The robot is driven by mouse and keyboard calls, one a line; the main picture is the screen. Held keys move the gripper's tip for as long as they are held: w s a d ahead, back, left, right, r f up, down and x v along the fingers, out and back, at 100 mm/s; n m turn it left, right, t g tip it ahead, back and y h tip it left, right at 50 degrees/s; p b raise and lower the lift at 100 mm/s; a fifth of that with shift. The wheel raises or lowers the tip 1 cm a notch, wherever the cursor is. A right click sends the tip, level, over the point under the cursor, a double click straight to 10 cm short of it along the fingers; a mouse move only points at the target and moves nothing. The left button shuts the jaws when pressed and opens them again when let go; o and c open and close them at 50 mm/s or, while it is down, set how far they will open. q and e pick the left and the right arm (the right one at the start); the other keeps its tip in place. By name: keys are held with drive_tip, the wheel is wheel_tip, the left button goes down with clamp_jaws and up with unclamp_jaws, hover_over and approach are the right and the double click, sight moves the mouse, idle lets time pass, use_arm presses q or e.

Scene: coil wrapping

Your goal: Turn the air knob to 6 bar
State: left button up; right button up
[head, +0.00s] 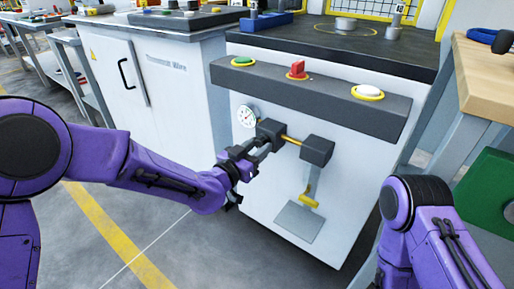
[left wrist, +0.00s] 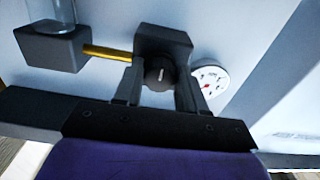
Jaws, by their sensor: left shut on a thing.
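The black air knob (left wrist: 158,72) sits on the dark regulator block (left wrist: 163,40) and shows a pale mark in the left wrist view. My left gripper (left wrist: 160,88) is shut on the knob, one finger on each side. In the head view my left gripper (head: 253,160) reaches the regulator block (head: 270,131) from the left and hides the knob. The round white pressure gauge (head: 247,115) is on the cabinet front above the block. The gauge also shows in the left wrist view (left wrist: 209,79), with a red needle; its reading is too small to tell. My right gripper is out of view.
A brass pipe (head: 291,140) joins the block to a second dark block (head: 317,150) with a yellow-ended part below. Above is a dark panel (head: 310,98) with green, red and white buttons. A wooden-topped bench (head: 485,75) stands at the right.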

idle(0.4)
use_arm(q)
drive_tip(key=o, duration=1)
drive_tip(key=p+v, duration=0.2)
drive_tip(key=v, duration=0.8)
drive_tip(key=shift+s+a, duration=0.15)
drive_tip(key=shift+s, duration=0.05)
